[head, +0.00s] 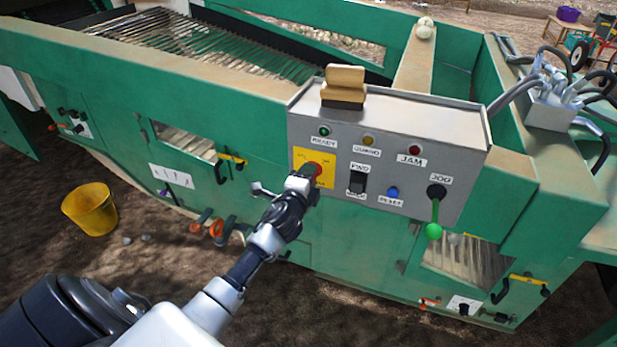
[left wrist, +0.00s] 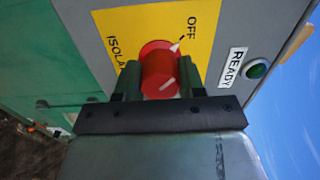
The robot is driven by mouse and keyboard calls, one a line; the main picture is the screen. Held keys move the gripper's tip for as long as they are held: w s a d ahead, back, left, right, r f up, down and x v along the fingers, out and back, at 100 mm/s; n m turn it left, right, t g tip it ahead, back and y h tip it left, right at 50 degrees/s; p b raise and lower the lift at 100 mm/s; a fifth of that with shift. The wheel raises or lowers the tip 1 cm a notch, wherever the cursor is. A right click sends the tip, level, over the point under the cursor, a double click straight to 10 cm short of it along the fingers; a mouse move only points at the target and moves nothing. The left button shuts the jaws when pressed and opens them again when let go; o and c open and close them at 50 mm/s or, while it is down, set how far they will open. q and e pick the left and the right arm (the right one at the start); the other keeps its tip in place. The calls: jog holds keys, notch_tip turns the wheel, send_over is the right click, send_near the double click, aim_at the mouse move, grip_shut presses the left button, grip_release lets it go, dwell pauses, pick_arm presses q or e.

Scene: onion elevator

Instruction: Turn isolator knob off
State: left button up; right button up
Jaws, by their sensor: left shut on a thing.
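The isolator knob (head: 314,170) is red and sits on a yellow plate (head: 329,180) at the left of the grey control box. In the left wrist view the knob (left wrist: 159,72) shows between my two fingers, with a white mark on its face and another white mark beside it on the plate near the word OFF (left wrist: 191,27). My left gripper (head: 306,180) is shut on the knob; in the left wrist view, a finger (left wrist: 187,75) lies on each side of it. My right gripper is not in view.
The grey control box (head: 465,140) also carries a READY lamp (head: 324,131), a black switch (head: 357,182), a blue button (head: 392,193) and a green-tipped JOG lever (head: 434,230). A tan block (head: 345,78) stands on top. A yellow bucket (head: 91,208) stands on the ground at left.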

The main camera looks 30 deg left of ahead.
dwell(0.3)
pick_arm(q)
jog(key=o, duration=0.9)
jog(key=v, duration=1.1)
jog(key=shift+a+f, duration=0.1)
